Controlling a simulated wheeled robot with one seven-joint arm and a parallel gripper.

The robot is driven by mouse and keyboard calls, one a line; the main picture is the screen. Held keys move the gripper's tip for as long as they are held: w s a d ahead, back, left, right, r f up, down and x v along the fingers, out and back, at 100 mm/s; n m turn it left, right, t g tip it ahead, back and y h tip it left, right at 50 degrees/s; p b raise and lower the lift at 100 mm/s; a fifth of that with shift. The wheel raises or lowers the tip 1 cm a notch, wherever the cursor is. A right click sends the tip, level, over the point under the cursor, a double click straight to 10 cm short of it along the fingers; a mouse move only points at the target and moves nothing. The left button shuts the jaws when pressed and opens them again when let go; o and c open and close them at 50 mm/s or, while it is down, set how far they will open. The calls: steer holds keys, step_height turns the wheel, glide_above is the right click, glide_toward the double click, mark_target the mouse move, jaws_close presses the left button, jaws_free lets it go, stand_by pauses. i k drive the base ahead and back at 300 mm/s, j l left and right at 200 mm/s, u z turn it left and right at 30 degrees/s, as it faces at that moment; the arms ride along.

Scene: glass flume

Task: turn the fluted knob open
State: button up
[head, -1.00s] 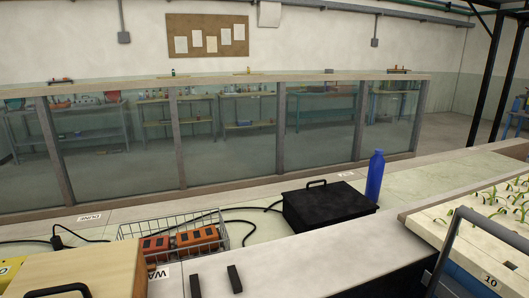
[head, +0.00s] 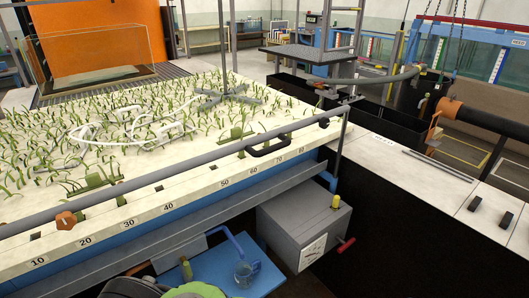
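No knob here shows clear flutes, so I cannot tell which thing is the fluted knob. A small orange knob-like piece (head: 66,220) sits at the left of the planted bed's front edge, by the grey rail. A yellow knob-like piece (head: 335,202) stands upright on top of a grey box (head: 300,228) below the bed's right corner. A red handle (head: 346,244) sticks out from that box's right side. My gripper is not in view.
The planted bed (head: 105,231) with numbered edge fills the left. A grey rail (head: 190,168) runs along its front. A glass mug (head: 246,272) stands on a blue surface below. A white counter (head: 425,181) with dark blocks lies right; a black pipe (head: 485,124) crosses behind.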

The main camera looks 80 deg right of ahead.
mark_target(65, 220)
steer(key=z, duration=2.45)
steer(key=l+u, duration=0.1)
steer(key=u, duration=1.6)
steer(key=k+u, duration=0.1)
steer(key=u, duration=0.25)
steer(key=k+j+u, duration=0.1)
steer(key=u, duration=0.25)
steer(key=j+u, duration=0.15)
steer(key=u, duration=0.2)
steer(key=k, duration=0.05)
